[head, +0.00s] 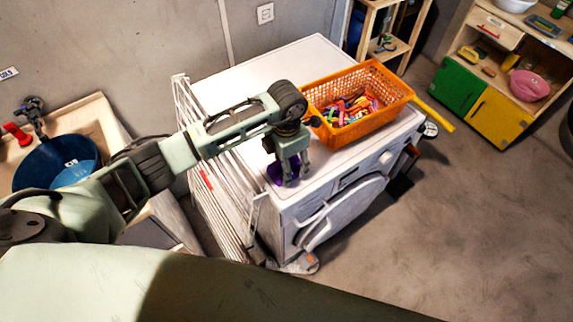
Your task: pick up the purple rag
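The purple rag (274,172) lies crumpled on the white top of the washing machine (325,165), near its front left corner. My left gripper (294,178) points down right at the rag. Its two fingers stand apart, with purple cloth showing beside and between them. Part of the rag is hidden behind the fingers. I cannot tell whether the fingertips touch the cloth. My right gripper is not in view.
An orange basket (391,110) of colourful clothespins stands on the machine just right of the gripper. A white folding drying rack (212,190) leans at the machine's left side. A sink with a blue basin (57,163) is at left. Floor at right is clear.

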